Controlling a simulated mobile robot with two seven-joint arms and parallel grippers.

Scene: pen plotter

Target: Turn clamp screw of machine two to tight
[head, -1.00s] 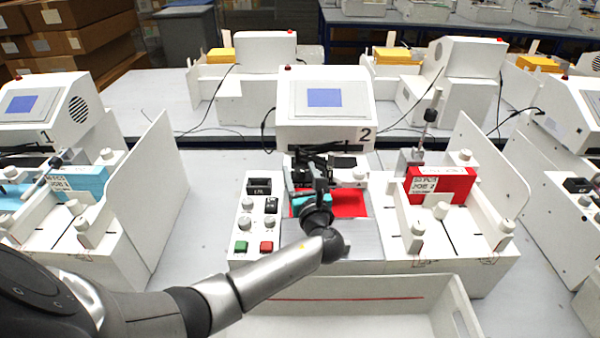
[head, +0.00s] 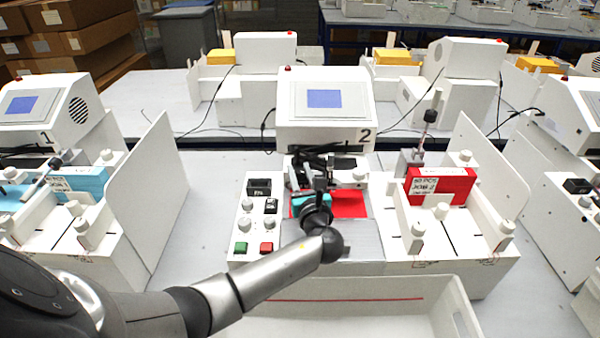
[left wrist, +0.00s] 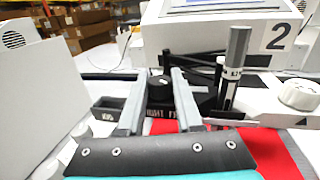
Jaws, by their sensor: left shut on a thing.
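Machine two (head: 283,130) stands in the middle of the head view, marked "2" on its front. Its clamp screw, a black round knob (left wrist: 158,90), shows in the left wrist view between my fingers, above a dark label that seems to read "TIGHT". My left gripper (left wrist: 163,80) is shut on this knob, one finger on each side. In the head view my left gripper (head: 318,180) reaches over the red sheet (head: 350,204), and its own body hides the knob. A grey and white pen (left wrist: 233,70) stands upright just right of the fingers. My right gripper is not in view.
A white ribbed knob (left wrist: 300,95) is to the right of the pen. A control panel (head: 258,222) with knobs and green and red buttons lies left of my gripper. A red box (head: 440,184) stands at right. An open white tray (head: 360,315) is in front.

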